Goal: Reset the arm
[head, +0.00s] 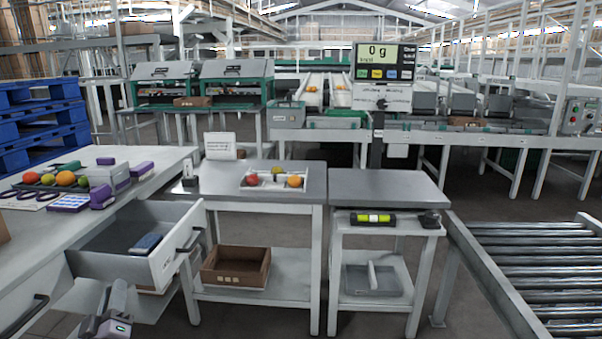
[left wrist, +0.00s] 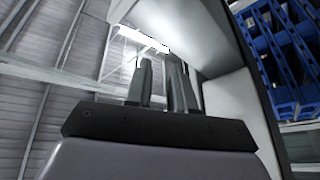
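My left gripper (head: 112,298) is low at the left of the head view, in front of the open drawer (head: 165,262). Its fingers point up and away. In the left wrist view the two fingers (left wrist: 160,85) stand a little apart with nothing visible between them. My left gripper looks empty. My right arm and gripper are not in view.
A dark blue item (head: 146,243) lies in the drawer under the left table (head: 150,172). A roller conveyor (head: 540,265) stands at right.

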